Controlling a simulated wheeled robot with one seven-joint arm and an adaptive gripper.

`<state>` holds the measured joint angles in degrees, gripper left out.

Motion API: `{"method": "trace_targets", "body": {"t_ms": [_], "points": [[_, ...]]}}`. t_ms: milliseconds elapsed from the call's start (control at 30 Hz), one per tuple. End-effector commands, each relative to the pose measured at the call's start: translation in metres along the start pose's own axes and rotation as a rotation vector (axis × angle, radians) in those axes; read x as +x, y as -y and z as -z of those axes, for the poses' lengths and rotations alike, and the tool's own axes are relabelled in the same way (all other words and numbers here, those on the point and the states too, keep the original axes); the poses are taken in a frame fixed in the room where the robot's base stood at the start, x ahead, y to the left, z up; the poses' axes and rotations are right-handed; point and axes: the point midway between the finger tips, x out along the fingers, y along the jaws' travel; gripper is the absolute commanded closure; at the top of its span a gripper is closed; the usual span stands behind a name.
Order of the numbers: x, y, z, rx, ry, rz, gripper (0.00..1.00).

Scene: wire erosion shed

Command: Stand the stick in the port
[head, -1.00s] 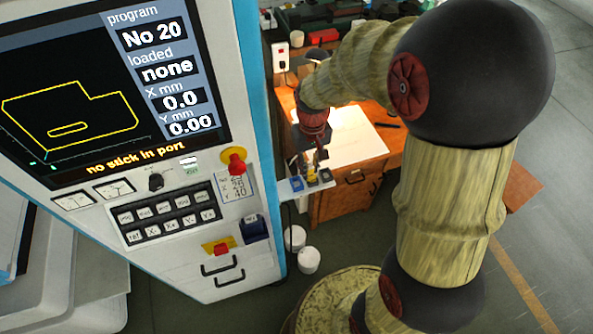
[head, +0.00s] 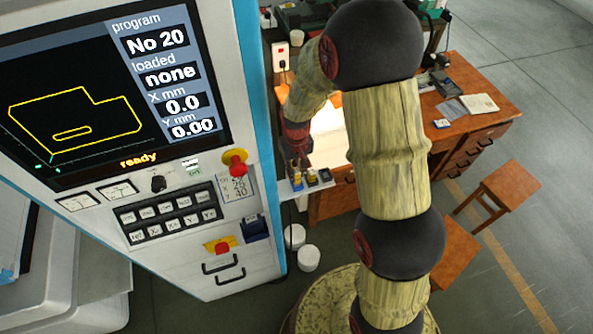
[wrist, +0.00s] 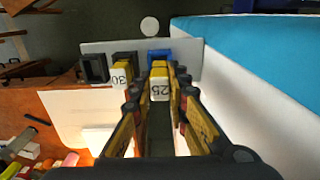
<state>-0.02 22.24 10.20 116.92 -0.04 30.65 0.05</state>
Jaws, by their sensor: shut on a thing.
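A yellow stick with a white label reading 25 (wrist: 159,88) is between the fingers of my gripper (wrist: 158,78), which is shut on it. The blue port (wrist: 159,55) is on the small grey shelf, directly beyond the stick in the wrist view; it also shows in the head view (head: 297,185). The stick is in line with the port, but its lower end is hidden, so I cannot tell how deep it sits. In the head view my gripper (head: 297,165) is low over the shelf, small and partly unclear.
A yellow stick labelled 30 (wrist: 121,75) stands in a black holder beside the port. An empty black holder (wrist: 94,68) is at the shelf's end. The machine cabinet (head: 215,262) stands close by; its screen (head: 105,95) reads "ready". A wooden desk (head: 480,115) is behind.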

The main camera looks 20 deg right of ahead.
Motion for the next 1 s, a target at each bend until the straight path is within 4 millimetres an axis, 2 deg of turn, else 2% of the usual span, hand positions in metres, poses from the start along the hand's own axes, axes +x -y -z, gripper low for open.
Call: {"method": "trace_targets", "body": {"t_ms": [700,733,1000], "points": [[0.012,0.0,0.0,0.0,0.0,0.0,1.0],[0.012,0.0,0.0,0.0,0.0,0.0,0.82],[0.011,0.0,0.0,0.0,0.0,0.0,0.67]]}}
